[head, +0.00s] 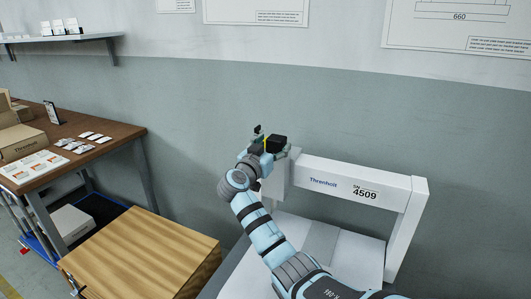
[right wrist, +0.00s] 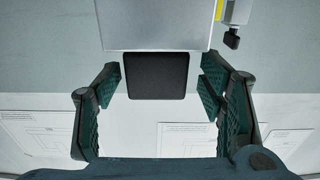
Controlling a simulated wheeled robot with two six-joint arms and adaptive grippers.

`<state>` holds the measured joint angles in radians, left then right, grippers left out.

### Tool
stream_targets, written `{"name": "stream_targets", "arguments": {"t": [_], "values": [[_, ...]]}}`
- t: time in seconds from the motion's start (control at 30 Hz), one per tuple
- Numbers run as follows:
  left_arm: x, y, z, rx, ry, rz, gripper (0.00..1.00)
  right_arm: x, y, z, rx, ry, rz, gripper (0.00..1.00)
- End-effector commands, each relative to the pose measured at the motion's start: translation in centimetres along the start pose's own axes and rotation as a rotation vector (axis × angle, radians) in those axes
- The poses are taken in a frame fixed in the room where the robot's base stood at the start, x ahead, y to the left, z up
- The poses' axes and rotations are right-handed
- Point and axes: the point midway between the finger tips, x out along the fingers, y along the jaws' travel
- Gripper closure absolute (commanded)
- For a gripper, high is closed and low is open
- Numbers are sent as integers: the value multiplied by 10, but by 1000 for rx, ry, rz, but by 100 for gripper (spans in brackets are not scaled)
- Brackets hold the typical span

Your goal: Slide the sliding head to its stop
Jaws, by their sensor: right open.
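The gantry (head: 330,181) is a pale grey frame with a beam marked "Threnholt" and "SN 4509". The sliding head (right wrist: 155,25) is a grey block at the top of the right wrist view, with a black pad (right wrist: 157,76) on its near end. In the head view it is at the beam's left end, largely hidden by my right gripper (head: 267,144). In the right wrist view my right gripper (right wrist: 160,80) is open, its fingers on either side of the black pad. Gaps show on both sides. My left gripper is out of view.
A small part with a yellow stripe and a black knob (right wrist: 232,38) is beside the head. A wooden box (head: 145,255) is at the lower left. A brown workbench (head: 100,124) with cartons and cards stands farther left. The wall is behind the gantry.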

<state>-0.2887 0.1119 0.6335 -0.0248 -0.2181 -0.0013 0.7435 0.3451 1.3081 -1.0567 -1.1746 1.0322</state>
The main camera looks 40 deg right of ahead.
Motion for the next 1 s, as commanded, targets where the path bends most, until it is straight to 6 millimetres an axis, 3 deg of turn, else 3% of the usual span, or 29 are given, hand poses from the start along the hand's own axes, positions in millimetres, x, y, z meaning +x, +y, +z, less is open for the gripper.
{"name": "stream_targets", "arguments": {"t": [0.2,0.4,1.0], "values": [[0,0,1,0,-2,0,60,-61,-2,1,2,-2,-5,37],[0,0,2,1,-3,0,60,-94,-2,1,0,-2,-3,37],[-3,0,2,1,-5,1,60,-96,-1,-2,-1,0,-2,37]]}}
